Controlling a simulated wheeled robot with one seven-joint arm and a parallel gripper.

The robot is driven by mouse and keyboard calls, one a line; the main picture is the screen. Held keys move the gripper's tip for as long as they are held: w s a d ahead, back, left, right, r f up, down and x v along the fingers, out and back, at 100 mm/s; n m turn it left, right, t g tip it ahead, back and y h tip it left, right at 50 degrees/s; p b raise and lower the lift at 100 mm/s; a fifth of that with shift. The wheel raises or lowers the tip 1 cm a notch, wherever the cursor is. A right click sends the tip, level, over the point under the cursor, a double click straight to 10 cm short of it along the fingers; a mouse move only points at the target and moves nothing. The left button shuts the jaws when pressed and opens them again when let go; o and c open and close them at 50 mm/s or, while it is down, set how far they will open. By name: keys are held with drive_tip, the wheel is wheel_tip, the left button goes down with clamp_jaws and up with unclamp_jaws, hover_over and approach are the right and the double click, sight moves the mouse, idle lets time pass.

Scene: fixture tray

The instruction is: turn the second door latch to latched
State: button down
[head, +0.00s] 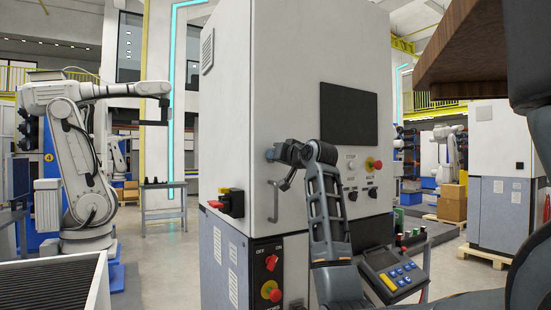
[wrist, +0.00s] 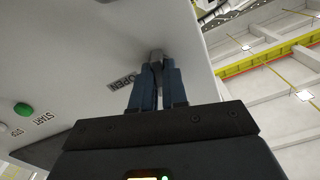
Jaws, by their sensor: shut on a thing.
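A grey door latch (wrist: 156,54) sits on the pale cabinet panel in the wrist view, next to a printed OPEN label (wrist: 122,82). My gripper (wrist: 157,78) has its two blue-grey fingers closed around the latch, which hides most of it. In the head view my gripper (head: 281,154) reaches the front of the tall white cabinet (head: 270,90), above a vertical bar handle (head: 274,202). The latch is largely hidden there by the fingers, and I cannot tell which way it points.
A red rotary switch (head: 271,262) is below. A teach pendant (head: 391,273) stands at the lower right. A white robot arm (head: 85,150) is at the left.

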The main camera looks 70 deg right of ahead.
drive_tip(key=shift+f+n, duration=0.1)
drive_tip(key=shift+n, duration=1.5)
drive_tip(key=shift+b, duration=0.3)
drive_tip(key=c, duration=1.1)
unclamp_jaws()
drive_tip(key=shift+c, duration=0.2)
drive_tip(key=b+v, duration=0.1)
drive_tip(key=v, duration=0.6)
drive_tip(key=shift+s+a+b, duration=0.25)
drive_tip(key=shift+b, duration=0.05)
